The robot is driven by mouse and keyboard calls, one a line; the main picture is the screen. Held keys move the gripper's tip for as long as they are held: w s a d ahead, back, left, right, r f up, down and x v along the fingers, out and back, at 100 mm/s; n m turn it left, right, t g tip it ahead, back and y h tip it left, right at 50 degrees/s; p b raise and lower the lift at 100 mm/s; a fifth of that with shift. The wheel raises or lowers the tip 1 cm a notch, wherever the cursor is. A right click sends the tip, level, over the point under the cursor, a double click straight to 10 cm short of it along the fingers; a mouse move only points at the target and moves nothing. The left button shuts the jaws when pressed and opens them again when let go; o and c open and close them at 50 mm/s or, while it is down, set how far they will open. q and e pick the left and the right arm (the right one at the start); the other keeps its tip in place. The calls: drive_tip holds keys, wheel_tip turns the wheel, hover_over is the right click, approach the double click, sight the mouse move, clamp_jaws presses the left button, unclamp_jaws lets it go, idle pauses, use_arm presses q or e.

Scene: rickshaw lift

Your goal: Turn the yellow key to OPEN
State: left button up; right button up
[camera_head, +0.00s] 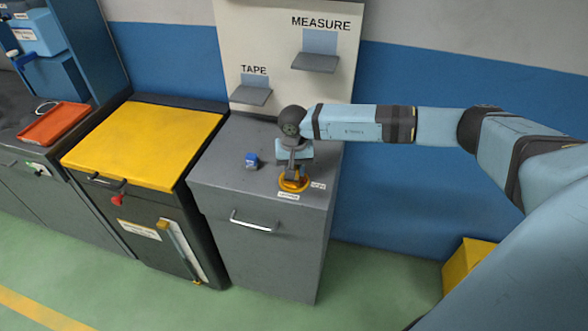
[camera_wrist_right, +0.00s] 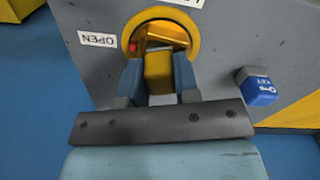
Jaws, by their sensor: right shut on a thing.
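The yellow key (camera_wrist_right: 158,72) sits in a round yellow lock ring (camera_wrist_right: 190,40) in the right wrist view. The ring also shows in the head view (camera_head: 293,185) on top of the grey cabinet. My right gripper (camera_wrist_right: 160,75) is shut on the key's block, with one finger on each side. In the head view my right gripper (camera_head: 293,168) points down at the ring and hides most of the key. The OPEN label (camera_wrist_right: 97,39) appears upside down beside the ring, with a small red mark (camera_wrist_right: 132,47) between them. My left gripper is out of view.
A board with TAPE (camera_head: 252,96) and MEASURE (camera_head: 315,62) shelves rises behind. A yellow-topped cabinet (camera_head: 145,143) stands at left.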

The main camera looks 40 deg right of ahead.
drive_tip(key=shift+f+n+b, duration=0.2)
drive_tip(key=shift+n+b, duration=0.1)
drive_tip(key=shift+r, duration=0.15)
drive_tip(key=o, duration=1)
drive_tip(key=shift+r, duration=0.3)
wheel_tip(320, 180, up, 13)
drive_tip(key=shift+r+b, duration=0.15)
drive_tip(key=shift+b, duration=0.65)
